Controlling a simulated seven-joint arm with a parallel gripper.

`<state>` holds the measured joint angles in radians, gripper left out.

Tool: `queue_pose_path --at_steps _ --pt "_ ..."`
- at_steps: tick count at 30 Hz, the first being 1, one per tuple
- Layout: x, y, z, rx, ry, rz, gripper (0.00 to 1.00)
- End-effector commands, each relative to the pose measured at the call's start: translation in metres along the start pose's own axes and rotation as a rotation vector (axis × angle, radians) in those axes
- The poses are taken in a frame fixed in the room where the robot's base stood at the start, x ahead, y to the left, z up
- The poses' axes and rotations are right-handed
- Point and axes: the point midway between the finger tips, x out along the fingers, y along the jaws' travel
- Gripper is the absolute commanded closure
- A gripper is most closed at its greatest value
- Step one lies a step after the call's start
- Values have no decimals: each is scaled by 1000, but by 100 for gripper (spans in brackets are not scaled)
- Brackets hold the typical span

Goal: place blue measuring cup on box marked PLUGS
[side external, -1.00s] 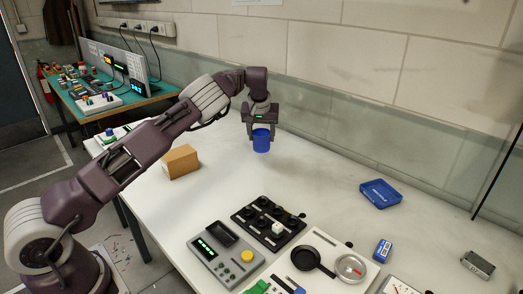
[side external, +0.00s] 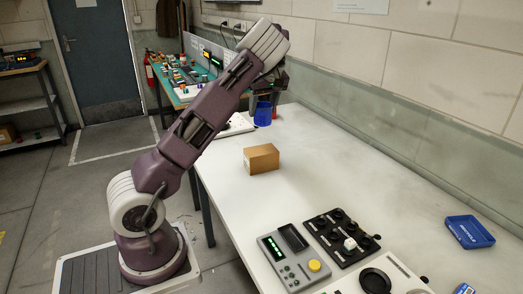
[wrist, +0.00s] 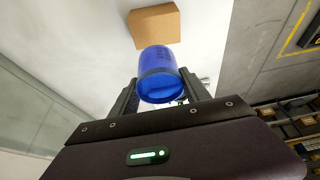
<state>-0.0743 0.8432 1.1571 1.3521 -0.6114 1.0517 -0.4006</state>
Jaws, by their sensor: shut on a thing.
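The blue measuring cup (side external: 263,114) is held between the fingers of my gripper (side external: 265,100), near the far left end of the white table. In the wrist view the cup (wrist: 158,68) sits between the two dark fingers of my gripper (wrist: 160,95), which are shut on it. A plain brown cardboard box (side external: 261,159) stands on the table nearer the camera than the cup; the wrist view also shows the box (wrist: 154,25) beyond the cup. A blue tray (side external: 469,232) at the right has lettering too small to read. I cannot read PLUGS anywhere.
A white board (side external: 237,126) lies near the gripper.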

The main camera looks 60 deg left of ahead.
Motion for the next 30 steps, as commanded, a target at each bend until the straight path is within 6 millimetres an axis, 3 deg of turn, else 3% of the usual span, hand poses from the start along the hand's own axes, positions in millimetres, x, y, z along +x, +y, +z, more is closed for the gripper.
queue_pose_path --at_steps 6,16,26,27,30 --pt "41 -6 16 -20 -4 -10 86" --pt "89 -6 36 -18 -3 -8 86" --pt "94 -5 38 -18 -1 -5 86" --pt "95 -5 38 -18 -1 -5 44" --pt "94 -5 38 -18 -1 -5 24"
